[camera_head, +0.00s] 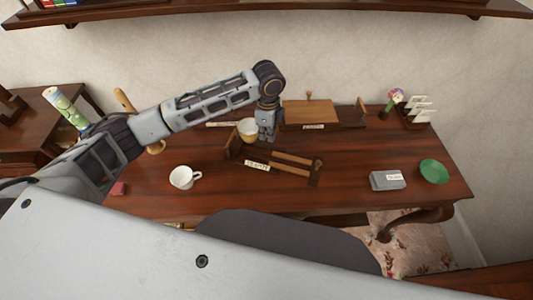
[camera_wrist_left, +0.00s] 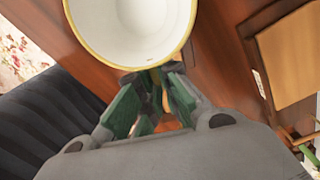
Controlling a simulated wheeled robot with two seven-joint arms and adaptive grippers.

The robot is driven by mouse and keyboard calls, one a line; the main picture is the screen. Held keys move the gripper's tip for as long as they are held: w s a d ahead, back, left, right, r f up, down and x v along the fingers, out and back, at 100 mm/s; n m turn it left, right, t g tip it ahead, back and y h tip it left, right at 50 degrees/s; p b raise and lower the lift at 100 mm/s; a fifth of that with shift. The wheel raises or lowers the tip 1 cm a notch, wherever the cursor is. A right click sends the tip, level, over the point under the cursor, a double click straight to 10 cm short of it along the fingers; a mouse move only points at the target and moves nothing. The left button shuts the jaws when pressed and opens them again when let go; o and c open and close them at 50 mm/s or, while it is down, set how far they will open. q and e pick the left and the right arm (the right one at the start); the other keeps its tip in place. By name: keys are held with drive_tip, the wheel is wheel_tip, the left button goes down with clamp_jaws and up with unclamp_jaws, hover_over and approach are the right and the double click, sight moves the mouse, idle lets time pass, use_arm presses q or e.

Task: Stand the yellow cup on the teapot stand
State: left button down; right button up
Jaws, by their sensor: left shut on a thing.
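The yellow cup (camera_head: 246,136), white inside with a yellow rim, is upright or nearly so in the head view. It also fills the top of the left wrist view (camera_wrist_left: 130,35). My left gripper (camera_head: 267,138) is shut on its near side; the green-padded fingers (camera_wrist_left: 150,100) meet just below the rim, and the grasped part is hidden. The cup appears above the back left end of a low slatted wooden stand (camera_head: 292,160) with a front label. A flat wooden stand (camera_head: 310,111), also labelled, is behind to the right. I cannot read surely which label says teapot. My right gripper is not in view.
A white cup (camera_head: 183,178) stands at the table's left front. A grey box (camera_head: 388,180) and a green round dish (camera_head: 433,171) are at the right. A letter rack (camera_head: 418,113) and flower (camera_head: 394,98) stand at the back right. The table (camera_head: 345,170) is clear right of the slatted stand.

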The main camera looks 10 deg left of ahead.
use_arm(q)
drive_tip(key=shift+f, duration=2.9)
drive_tip(key=shift+f, duration=0.1)
drive_tip(key=shift+f, duration=1.75)
drive_tip(key=shift+f, duration=0.1)
drive_tip(key=c, duration=1.6)
unclamp_jaws()
drive_tip(key=shift+c, duration=0.2)
drive_tip(key=shift+r, duration=6.1)
